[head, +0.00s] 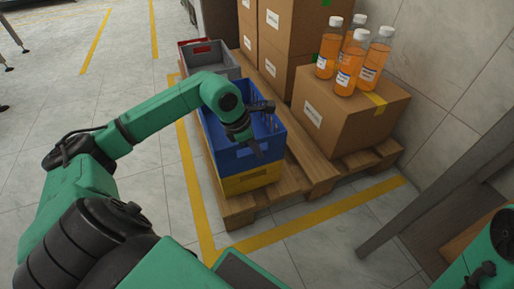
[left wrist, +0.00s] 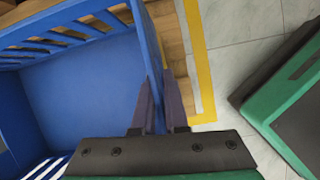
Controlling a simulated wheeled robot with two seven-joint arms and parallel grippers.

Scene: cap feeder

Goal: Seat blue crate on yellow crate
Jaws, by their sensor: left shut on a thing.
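The blue crate (head: 234,163) is on top of the yellow crate (head: 250,181) at the near end of the pallet. Its lower edge meets the yellow wall with no clear gap; I cannot tell whether it is fully nested. The blue crate looks empty inside in the left wrist view (left wrist: 85,85). My left gripper (head: 256,146) is shut on the near wall of the blue crate, with one finger on each side of it. The fingers also show in the left wrist view (left wrist: 159,92). Most of the yellow crate is hidden under the blue one. My right gripper is out of view.
A grey crate (head: 212,62) stands behind the blue crate on the wooden pallet (head: 295,165). A cardboard box (head: 345,120) to the right bears several orange bottles (head: 350,72). More boxes (head: 290,30) are stacked behind. A grey post (head: 440,190) slants at the right.

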